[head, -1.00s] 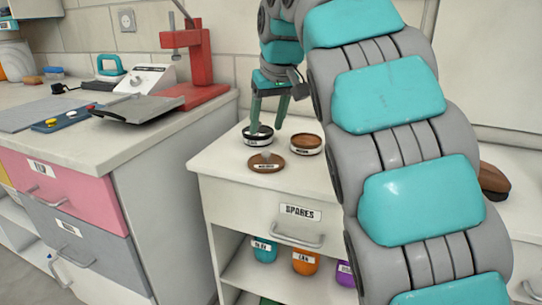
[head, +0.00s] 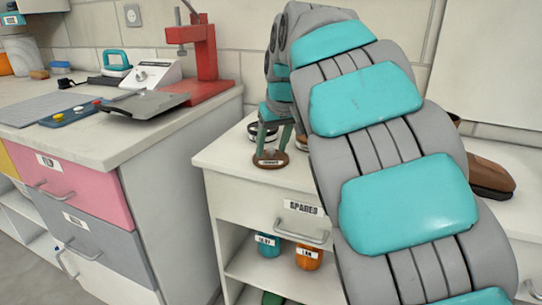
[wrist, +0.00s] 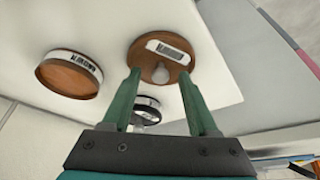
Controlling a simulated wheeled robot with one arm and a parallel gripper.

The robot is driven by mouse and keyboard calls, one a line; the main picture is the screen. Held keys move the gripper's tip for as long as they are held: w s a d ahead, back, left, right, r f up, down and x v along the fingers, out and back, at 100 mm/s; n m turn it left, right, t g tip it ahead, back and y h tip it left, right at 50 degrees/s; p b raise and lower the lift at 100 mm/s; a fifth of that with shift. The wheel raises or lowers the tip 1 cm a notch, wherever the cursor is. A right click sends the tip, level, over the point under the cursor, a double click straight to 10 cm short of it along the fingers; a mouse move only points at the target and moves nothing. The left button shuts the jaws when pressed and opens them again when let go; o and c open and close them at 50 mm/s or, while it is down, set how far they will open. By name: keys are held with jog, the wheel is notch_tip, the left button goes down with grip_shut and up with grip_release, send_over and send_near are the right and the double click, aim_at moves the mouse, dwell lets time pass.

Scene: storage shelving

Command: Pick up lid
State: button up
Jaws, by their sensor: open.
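The lid (head: 270,163) is a round brown disc with a pale label and a small grey knob, lying flat near the front left of the white drawer unit's top. In the wrist view the lid (wrist: 150,44) is just beyond my fingertips. My gripper (head: 272,153) is pointing down over the lid, its green fingers apart. In the wrist view my gripper (wrist: 158,73) has one finger on each side of the knob (wrist: 160,75). Nothing is held. I cannot tell whether the fingertips touch the lid.
A dark round tin (wrist: 147,112) stands close behind the lid, and a brown-topped labelled tin (wrist: 68,76) stands beside it. The white top (head: 228,157) is bare left of the lid. A taller counter (head: 170,127) with a red press (head: 206,55) stands to the left.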

grip_shut()
dwell(0.4)
